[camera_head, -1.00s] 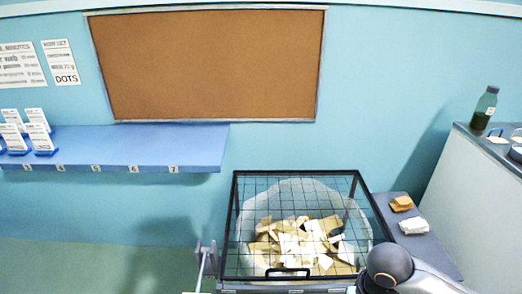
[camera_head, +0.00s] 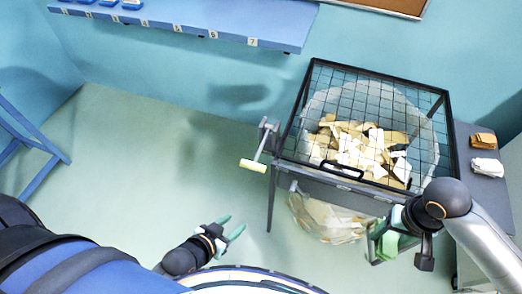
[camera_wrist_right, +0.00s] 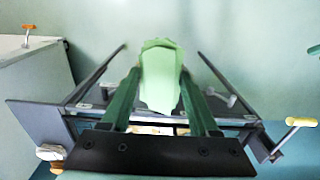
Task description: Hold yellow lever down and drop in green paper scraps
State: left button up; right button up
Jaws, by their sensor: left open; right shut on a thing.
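The yellow lever (camera_head: 253,165) sticks out from the left side of a black-framed bin with a wire-mesh top (camera_head: 345,172); its handle also shows in the right wrist view (camera_wrist_right: 300,121). Pale paper scraps (camera_head: 360,145) lie under the mesh in a clear bag. My left gripper (camera_head: 236,223) is open and empty, below the lever and apart from it. My right gripper (camera_head: 381,240) is at the bin's front right, shut on light green paper scraps (camera_wrist_right: 160,75) that stand between its fingers. The fingertips are partly hidden by the paper.
A grey side shelf (camera_head: 468,180) right of the bin holds an orange pad (camera_head: 482,140) and a white pad (camera_head: 487,167). A blue wall shelf (camera_head: 240,22) is at the back. The floor left of the bin is clear.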

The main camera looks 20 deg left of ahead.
pick_arm(q)
jog(key=shift+s, duration=0.1)
pick_arm(e)
jog(key=w+d+r, duration=0.1)
jog(key=w+d, duration=0.3)
jog(key=w, duration=0.6)
jog(key=shift+r, duration=0.35)
pick_arm(q)
jog(key=w+a+r+n+t+y, duration=0.1)
jog(key=w+a+r+n, duration=0.15)
jog(key=w+a, duration=0.2)
jog(key=w+a+r+n+t, duration=0.1)
jog(key=w+a+r+n, duration=0.15)
jog(key=w, duration=0.25)
jog(key=m+g, duration=0.2)
jog(key=g, duration=0.5)
send_near(265, 136)
jog(key=shift+m+h, duration=0.3)
jog(key=shift+h, duration=0.1)
jog(key=x, duration=0.8)
jog(key=shift+a+f, duration=0.1)
jog(key=shift+a, duration=0.2)
